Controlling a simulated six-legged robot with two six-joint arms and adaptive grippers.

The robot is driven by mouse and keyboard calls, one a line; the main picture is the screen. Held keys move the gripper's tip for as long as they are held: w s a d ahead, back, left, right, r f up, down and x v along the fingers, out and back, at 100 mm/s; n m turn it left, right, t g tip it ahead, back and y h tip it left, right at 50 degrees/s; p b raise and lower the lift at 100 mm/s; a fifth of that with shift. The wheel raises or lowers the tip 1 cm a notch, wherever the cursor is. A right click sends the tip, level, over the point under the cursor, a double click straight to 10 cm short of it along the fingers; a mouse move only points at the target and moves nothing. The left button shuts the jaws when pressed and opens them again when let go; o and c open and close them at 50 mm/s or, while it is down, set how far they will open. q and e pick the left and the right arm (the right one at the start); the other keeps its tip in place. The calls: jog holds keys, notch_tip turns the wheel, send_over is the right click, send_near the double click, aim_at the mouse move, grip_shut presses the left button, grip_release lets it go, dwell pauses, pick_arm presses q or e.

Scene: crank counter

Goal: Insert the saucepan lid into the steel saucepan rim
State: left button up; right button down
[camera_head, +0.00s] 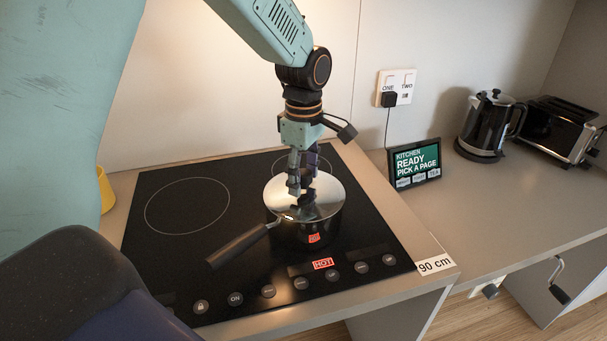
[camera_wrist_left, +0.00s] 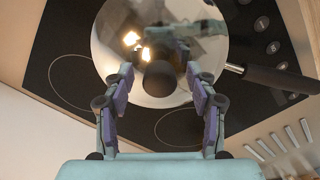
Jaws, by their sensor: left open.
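The shiny steel saucepan lid (camera_head: 329,191) lies over the top of the saucepan (camera_head: 288,233) on the hob and looks about level. Whether its edge is fully inside the rim I cannot tell. The pan's dark handle (camera_head: 236,247) points to the front left. My left gripper (camera_head: 302,190) is right above the lid and points down. In the left wrist view the open gripper (camera_wrist_left: 158,82) has one finger on each side of the dark round lid knob (camera_wrist_left: 159,77), with gaps visible. The lid (camera_wrist_left: 112,45) fills the upper middle there. My right gripper is out of view.
The black hob (camera_head: 160,255) has a red HOT label (camera_head: 323,263) and several knobs along its front. A tablet (camera_head: 415,164), a kettle (camera_head: 488,125) and a toaster (camera_head: 557,130) stand at the right. A yellow object (camera_head: 105,190) is at the left. The hob's left side is clear.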

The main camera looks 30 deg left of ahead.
aim_at(303, 173)
pick_arm(q)
jog(key=shift+r, duration=0.1)
notch_tip(303, 173, up, 12)
dwell(0.5)
